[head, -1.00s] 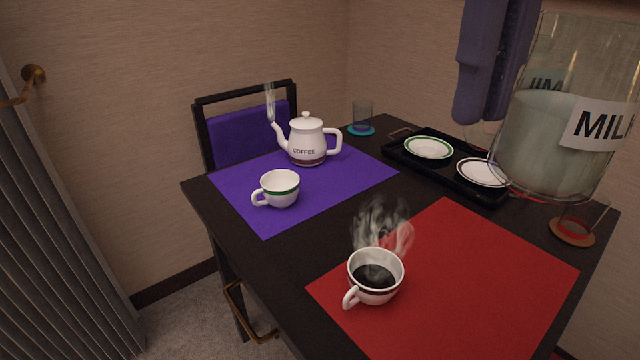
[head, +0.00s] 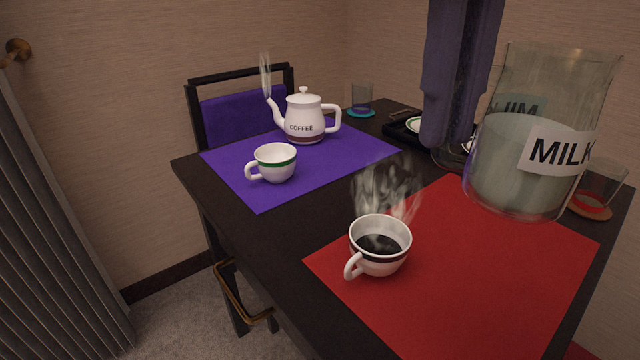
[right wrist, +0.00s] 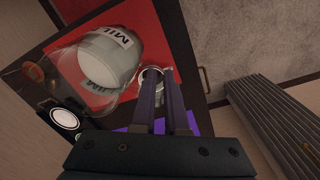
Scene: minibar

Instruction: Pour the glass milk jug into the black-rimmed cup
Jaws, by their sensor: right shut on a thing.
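The glass milk jug (head: 500,185), labelled MILK and partly filled with pale milk, hangs at the right, nearly upright, above the red mat. My right gripper (head: 447,140) is shut on the jug's left side, apparently at its clear handle, which its fingers mostly hide. The black-rimmed cup (head: 365,262), white with a dark band and holding steaming dark coffee, stands on the red mat, lower left of the jug and apart from it. In the right wrist view the jug (right wrist: 120,65) is left of my fingers (right wrist: 168,90), and the cup (right wrist: 150,74) shows by their tips. My left gripper is out of view.
A green-banded cup (head: 276,172) and a steaming coffee pot (head: 305,108) stand on the purple mat (head: 350,155). A black tray (head: 400,130) with plates is behind my right gripper. Glasses on coasters stand at the back (head: 361,98) and right edge (head: 602,185).

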